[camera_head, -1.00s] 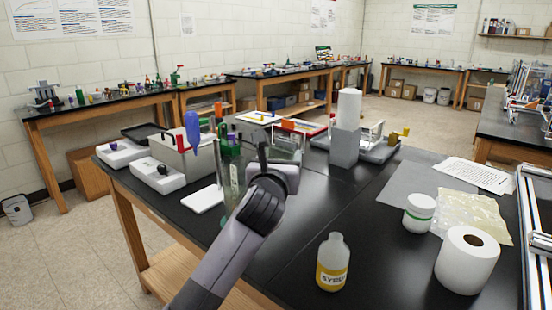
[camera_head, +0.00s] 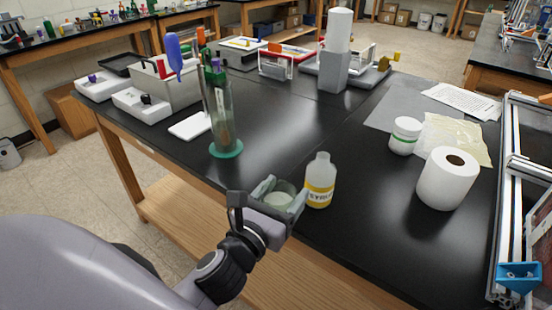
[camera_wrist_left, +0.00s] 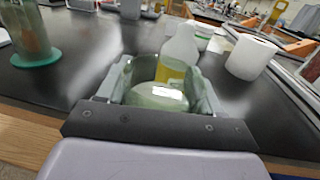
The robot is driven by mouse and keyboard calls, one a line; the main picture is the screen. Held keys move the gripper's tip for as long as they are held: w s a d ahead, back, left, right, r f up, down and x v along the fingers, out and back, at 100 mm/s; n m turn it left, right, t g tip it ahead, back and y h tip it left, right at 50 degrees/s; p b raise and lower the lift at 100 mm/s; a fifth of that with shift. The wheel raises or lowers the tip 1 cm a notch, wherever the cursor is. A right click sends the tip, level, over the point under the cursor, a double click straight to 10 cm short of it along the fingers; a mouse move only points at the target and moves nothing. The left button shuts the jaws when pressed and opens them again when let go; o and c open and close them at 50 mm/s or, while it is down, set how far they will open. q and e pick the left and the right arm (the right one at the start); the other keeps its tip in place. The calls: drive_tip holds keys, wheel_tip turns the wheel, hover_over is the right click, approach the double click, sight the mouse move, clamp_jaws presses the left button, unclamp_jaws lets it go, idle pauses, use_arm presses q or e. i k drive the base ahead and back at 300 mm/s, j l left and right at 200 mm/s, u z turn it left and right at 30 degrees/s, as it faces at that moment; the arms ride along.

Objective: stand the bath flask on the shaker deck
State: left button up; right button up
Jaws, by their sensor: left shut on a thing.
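My left gripper (camera_head: 272,203) is shut on a clear, rounded glass vessel (camera_head: 279,199), which looks like the bath flask. It is near the front edge of the black bench, left of a yellow-labelled bottle. In the left wrist view the flask (camera_wrist_left: 157,96) sits between the two fingers, with a white label patch; its lower part is hidden by the gripper. A low grey apparatus (camera_head: 376,80) with a white wire frame stands at the back of the bench; it may be the shaker, but its deck is not clearly made out. My right gripper is not in view.
The yellow-labelled bottle (camera_head: 320,182) stands close beside the gripper. A tall glass cylinder (camera_head: 218,120) on a green foot is farther left. A white jar (camera_head: 405,136) and paper roll (camera_head: 447,178) stand at right. The middle of the bench (camera_head: 290,125) is clear.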

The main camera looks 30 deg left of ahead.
sight(126, 63)
drive_tip(key=j, duration=3.6)
drive_tip(key=i, duration=0.05)
